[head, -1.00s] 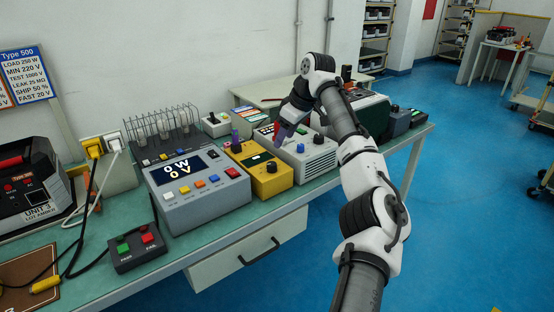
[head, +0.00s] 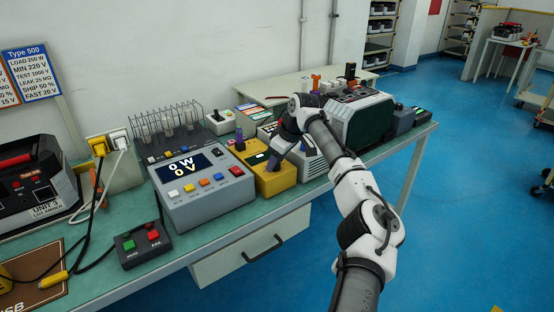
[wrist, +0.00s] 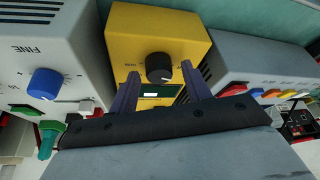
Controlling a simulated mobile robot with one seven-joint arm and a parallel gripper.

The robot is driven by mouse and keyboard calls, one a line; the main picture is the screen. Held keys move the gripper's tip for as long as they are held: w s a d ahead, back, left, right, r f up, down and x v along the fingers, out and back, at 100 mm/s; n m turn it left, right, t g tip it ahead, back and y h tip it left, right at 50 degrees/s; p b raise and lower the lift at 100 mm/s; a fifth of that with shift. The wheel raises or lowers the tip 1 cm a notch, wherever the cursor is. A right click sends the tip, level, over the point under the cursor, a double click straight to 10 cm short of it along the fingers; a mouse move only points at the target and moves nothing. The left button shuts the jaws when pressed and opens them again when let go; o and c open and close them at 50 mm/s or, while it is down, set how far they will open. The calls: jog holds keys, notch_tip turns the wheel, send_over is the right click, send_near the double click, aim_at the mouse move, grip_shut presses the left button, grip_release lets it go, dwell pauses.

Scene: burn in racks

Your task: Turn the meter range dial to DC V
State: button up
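The yellow meter (head: 277,182) stands on the bench between two grey units and also shows in the wrist view (wrist: 150,22). Its round black dial (wrist: 159,67) sits on the face beside a small lit display (wrist: 158,91). My gripper (wrist: 160,72) is open, with one purple finger on each side of the dial in the wrist view. I cannot tell whether the fingers touch it. In the head view my gripper (head: 271,160) is low over the meter's right front and hides the dial. The range marks are too small to read.
A grey power meter (head: 205,200) reading 0 W and 0 V stands just left. A button box (head: 142,246) lies at the front.

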jog(key=c, duration=0.8)
jog(key=shift+c, duration=0.2)
jog(key=shift+m, duration=0.4)
jog(key=m+p, duration=0.1)
jog(key=m, duration=0.1)
jog(key=m+t+h+p, duration=0.1)
jog(key=shift+s+a+m, duration=0.1)
jog(key=shift+a+m, duration=0.1)
jog(key=shift+m, duration=0.2)
jog(key=m+h+p, duration=0.1)
jog(key=m, duration=0.1)
jog(key=m+t+h+p, duration=0.1)
jog(key=m+p, duration=0.1)
jog(key=m, duration=0.1)
jog(key=shift+m, duration=0.3)
jog(key=o, duration=1)
jog(key=shift+c, duration=0.2)
